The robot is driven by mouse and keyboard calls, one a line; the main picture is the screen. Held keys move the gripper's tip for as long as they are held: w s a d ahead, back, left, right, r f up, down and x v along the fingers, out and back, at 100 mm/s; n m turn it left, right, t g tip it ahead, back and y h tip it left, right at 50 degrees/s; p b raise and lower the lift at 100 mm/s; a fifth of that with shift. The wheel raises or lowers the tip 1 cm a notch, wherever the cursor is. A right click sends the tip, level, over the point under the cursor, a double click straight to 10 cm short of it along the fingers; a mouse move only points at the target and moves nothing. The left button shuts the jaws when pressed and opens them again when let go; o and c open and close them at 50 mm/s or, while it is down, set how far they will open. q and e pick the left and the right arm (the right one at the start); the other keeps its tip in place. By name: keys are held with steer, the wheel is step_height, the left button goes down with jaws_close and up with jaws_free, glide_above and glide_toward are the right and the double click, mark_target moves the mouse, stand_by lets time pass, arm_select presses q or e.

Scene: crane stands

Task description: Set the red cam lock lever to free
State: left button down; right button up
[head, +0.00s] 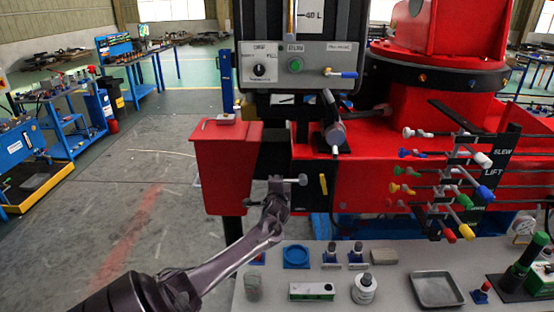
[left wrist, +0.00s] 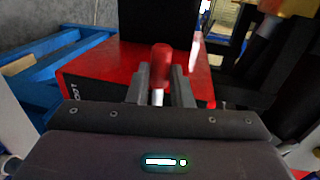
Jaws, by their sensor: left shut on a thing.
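The red cam lock lever (left wrist: 161,60) shows in the left wrist view as a red knob on a pale shaft. My left gripper (left wrist: 158,88) has one finger on each side of the shaft and is shut on it, just below the knob. In the head view my left gripper (head: 277,190) is at the front of the red crane base (head: 228,165), and I cannot make out the lever there. White lettering on a dark strip (left wrist: 79,92) shows left of the fingers, only partly readable. My right gripper is in neither view.
Coloured valve levers (head: 465,200) stick out at right. A control panel (head: 300,67) hangs above.

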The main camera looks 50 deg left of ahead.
arm_select(q)
steer(key=shift+a+r, duration=0.15)
steer(key=shift+r, duration=0.25)
steer(key=c, duration=1.5)
jaws_free()
steer(key=shift+o, duration=1)
steer(key=shift+f, duration=0.2)
steer(key=b+v, duration=0.1)
steer(key=v, duration=0.6)
steer(key=shift+s+d, duration=0.2)
steer(key=shift+d, duration=0.1)
